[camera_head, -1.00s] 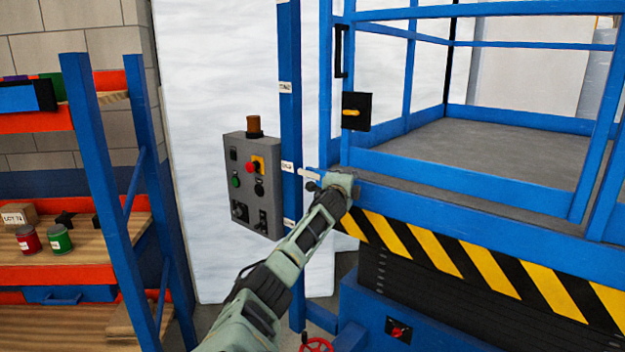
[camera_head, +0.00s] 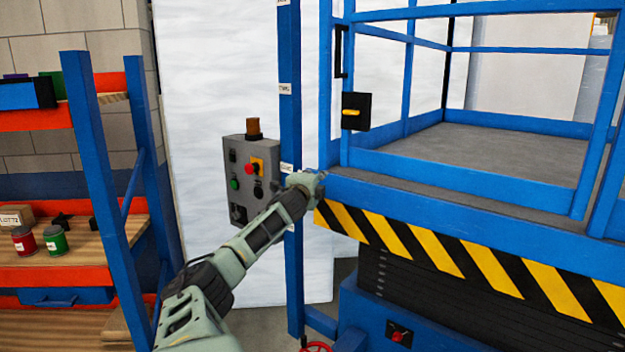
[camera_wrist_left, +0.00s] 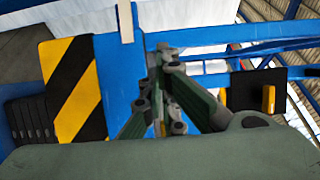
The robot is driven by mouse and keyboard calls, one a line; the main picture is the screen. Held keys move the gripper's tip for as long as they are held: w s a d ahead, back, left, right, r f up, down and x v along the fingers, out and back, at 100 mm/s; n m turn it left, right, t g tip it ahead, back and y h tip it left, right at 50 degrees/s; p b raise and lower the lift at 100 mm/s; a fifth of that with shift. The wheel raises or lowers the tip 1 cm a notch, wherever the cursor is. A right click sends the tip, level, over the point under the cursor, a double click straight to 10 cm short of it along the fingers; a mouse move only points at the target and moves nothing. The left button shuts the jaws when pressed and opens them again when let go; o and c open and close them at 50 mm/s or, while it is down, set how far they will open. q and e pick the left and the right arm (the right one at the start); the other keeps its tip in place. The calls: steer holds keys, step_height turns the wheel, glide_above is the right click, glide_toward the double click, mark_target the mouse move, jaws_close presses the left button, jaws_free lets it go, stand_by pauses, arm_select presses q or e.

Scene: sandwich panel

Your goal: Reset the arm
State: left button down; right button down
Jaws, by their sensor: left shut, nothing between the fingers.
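My left arm (camera_head: 230,255) reaches in from the bottom of the head view. My left gripper (camera_head: 308,180) is at its far end, in front of the blue post and the left end of the lift platform. It is shut and empty. In the left wrist view the gripper fingers (camera_wrist_left: 163,75) point at blue framework. The grey control panel (camera_head: 242,165) is just left of the gripper, with a red button (camera_head: 250,169) and a green button (camera_head: 235,184). My arm hides the panel's lower right part. My right gripper is not in view.
A blue lift platform with a striped edge (camera_head: 430,246) fills the right. The blue post (camera_head: 290,110) stands close to the gripper. A blue and orange shelf (camera_head: 105,180) with several cans and boxes is on the left. A red handwheel (camera_head: 317,347) is below.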

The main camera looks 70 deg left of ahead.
arm_select(q)
steer(key=shift+s+r, duration=0.15)
steer(key=shift+s, duration=0.25)
